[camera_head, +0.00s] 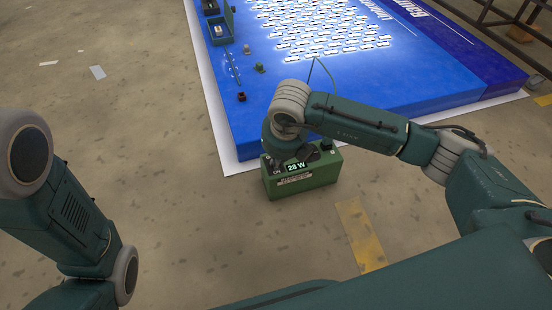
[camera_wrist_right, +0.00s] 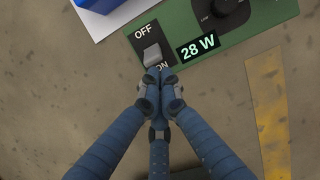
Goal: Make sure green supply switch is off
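The green supply box (camera_head: 308,184) stands on the floor in front of the blue lightbox. Its lit display (camera_wrist_right: 198,47) reads 28 W. In the right wrist view, its switch (camera_wrist_right: 152,56) is a light grey lever on a black plate, with OFF above and ON below. I cannot tell for sure which way the lever is tipped. My right gripper (camera_wrist_right: 158,82) has its blue fingers closed together at the ON end of the switch, partly covering the ON label; contact is unclear. In the head view, the right gripper (camera_head: 290,162) hides part of the box top. My left gripper is out of view.
The large blue lightbox (camera_head: 420,85) with glowing white labels lies behind the supply. Small parts and an open box (camera_head: 218,30) sit near its left edge. A black knob (camera_wrist_right: 232,8) is on the supply's top. Yellow tape (camera_head: 360,235) marks the floor at right.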

